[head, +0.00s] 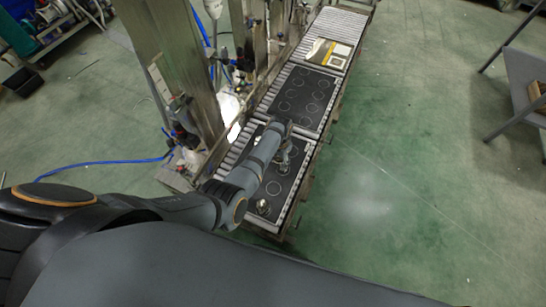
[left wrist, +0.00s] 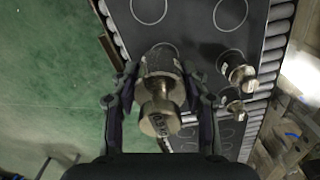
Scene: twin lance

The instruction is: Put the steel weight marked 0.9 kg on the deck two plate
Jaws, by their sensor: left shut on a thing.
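My left gripper (left wrist: 160,78) is shut on a steel weight (left wrist: 160,112), a knobbed cylinder with dark figures on its top that I cannot read for sure. In the head view my left gripper (head: 283,153) is over the nearer black plate (head: 262,172), and my arm partly hides the weight. I cannot tell whether the weight still touches the plate. The farther black plate (head: 301,98) has several white circles and no weight on it. I cannot tell from a label which plate is deck two. My right gripper is not in view.
Two other steel weights, a larger (left wrist: 236,70) and a smaller (left wrist: 232,104), stand close beside the held one. A box with papers (head: 328,54) lies on the roller conveyor (head: 342,22) beyond the plates.

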